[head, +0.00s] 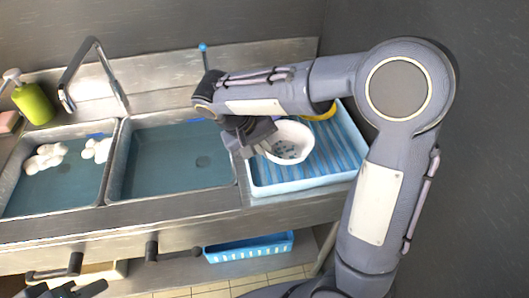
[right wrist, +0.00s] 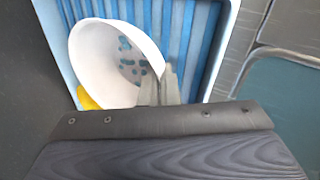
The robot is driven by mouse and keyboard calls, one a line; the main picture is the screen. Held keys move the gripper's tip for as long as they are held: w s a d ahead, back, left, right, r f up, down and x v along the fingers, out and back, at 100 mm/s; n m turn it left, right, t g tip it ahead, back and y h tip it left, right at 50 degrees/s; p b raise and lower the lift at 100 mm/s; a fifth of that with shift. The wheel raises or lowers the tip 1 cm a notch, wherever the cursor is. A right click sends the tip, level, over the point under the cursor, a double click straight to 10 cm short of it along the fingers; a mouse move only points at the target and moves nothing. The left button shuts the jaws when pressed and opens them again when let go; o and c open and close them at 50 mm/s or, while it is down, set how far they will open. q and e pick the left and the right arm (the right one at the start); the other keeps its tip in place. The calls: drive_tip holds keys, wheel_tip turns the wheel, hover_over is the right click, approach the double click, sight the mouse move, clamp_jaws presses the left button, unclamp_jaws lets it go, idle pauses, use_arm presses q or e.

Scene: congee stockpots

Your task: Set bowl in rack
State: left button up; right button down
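A white bowl (head: 290,142) with blue-grey marks inside is tilted over the blue ribbed rack (head: 262,189), right of the sinks. My right gripper (head: 258,146) is at the bowl's left rim. In the right wrist view the fingers (right wrist: 160,88) are close together on the rim of the bowl (right wrist: 108,58), pinching its wall. The rack (right wrist: 226,20) lies beneath; whether the bowl touches it I cannot tell. A dark part of my left gripper (head: 82,290) shows at the bottom left edge; its fingers are not clear.
A yellow item (head: 326,112) lies in the rack behind the bowl, partly hidden by my arm. Two water-filled sinks (head: 172,160) are to the left, with white items (head: 45,158) in the far one. A tap (head: 92,75) and green bottle (head: 33,103) stand behind. A blue basket (head: 250,248) sits below.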

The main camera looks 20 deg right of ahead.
drive_tip(key=shift+f, duration=0.95)
drive_tip(key=shift+f, duration=0.15)
drive_tip(key=c, duration=1.7)
unclamp_jaws()
drive_tip(key=v, duration=1.2)
drive_tip(key=s+d+f+t+y, duration=0.1)
drive_tip(key=s+d+f+y, duration=0.1)
drive_tip(key=s+d+y, duration=0.65)
drive_tip(key=s+a+f+t, duration=0.1)
drive_tip(key=s, duration=0.2)
drive_tip(key=s+a+f+t, duration=0.1)
drive_tip(key=s+f+t, duration=0.1)
drive_tip(key=s, duration=0.1)
drive_tip(key=s+a+f+t, duration=0.1)
drive_tip(key=s+t, duration=0.1)
drive_tip(key=s, duration=0.1)
drive_tip(key=shift+s+a+f+m+y+p, duration=0.1)
drive_tip(key=shift+s+f+m+y+p, duration=0.2)
drive_tip(key=shift+s+f+m+y, duration=0.1)
